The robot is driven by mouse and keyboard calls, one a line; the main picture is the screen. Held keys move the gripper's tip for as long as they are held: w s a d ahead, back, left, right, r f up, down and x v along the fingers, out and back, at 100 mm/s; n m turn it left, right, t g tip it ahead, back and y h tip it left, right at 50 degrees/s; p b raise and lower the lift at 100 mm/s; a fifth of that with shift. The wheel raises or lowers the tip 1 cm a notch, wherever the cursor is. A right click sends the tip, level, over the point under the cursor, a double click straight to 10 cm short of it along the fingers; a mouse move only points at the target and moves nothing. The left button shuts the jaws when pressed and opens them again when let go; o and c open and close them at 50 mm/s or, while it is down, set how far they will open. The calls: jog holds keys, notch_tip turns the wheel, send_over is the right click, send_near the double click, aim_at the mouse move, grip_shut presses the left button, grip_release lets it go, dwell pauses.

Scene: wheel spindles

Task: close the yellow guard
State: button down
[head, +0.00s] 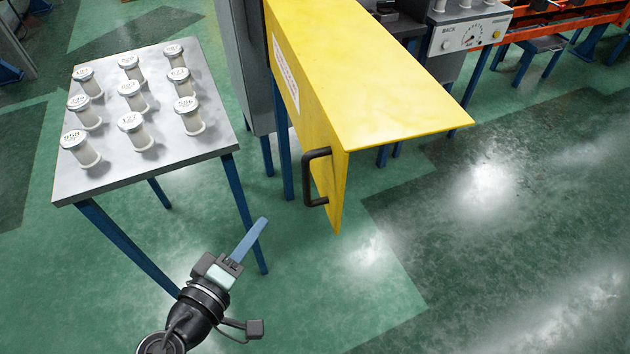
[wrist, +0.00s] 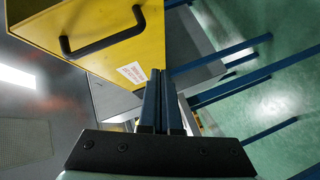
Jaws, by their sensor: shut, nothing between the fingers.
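The yellow guard (head: 375,70) juts out from a grey machine cabinet, with a flat top and a side face that carries a white label. A black handle (head: 316,178) is fixed near its front edge. My gripper (head: 262,222) is shut and empty, below and to the left of the handle and apart from it in the head view. In the wrist view the shut fingers (wrist: 160,75) point toward the guard (wrist: 100,40), with the label just left of their tips and the handle (wrist: 102,36) farther up and left.
A grey table (head: 150,170) with several white labelled spools stands to the left, on blue legs (head: 245,215). A grey machine with a control panel (head: 470,38) stands at the back. The green floor to the right is open.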

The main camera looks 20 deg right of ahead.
jog(key=s+n+h+p, duration=0.3)
jog(key=s+n+p, duration=0.1)
jog(key=s, duration=0.4)
jog(key=p, duration=0.1)
send_near(332, 205)
jog(key=w, duration=0.4)
jog(key=d+p, duration=0.1)
jog(key=d, duration=0.2)
jog(key=shift+d+f+t, duration=0.1)
jog(key=shift+d+t, duration=0.2)
jog(key=shift+d, duration=0.05)
jog(key=shift+s+d, duration=0.1)
jog(key=shift+d, duration=0.4)
jog(key=shift+d, duration=0.1)
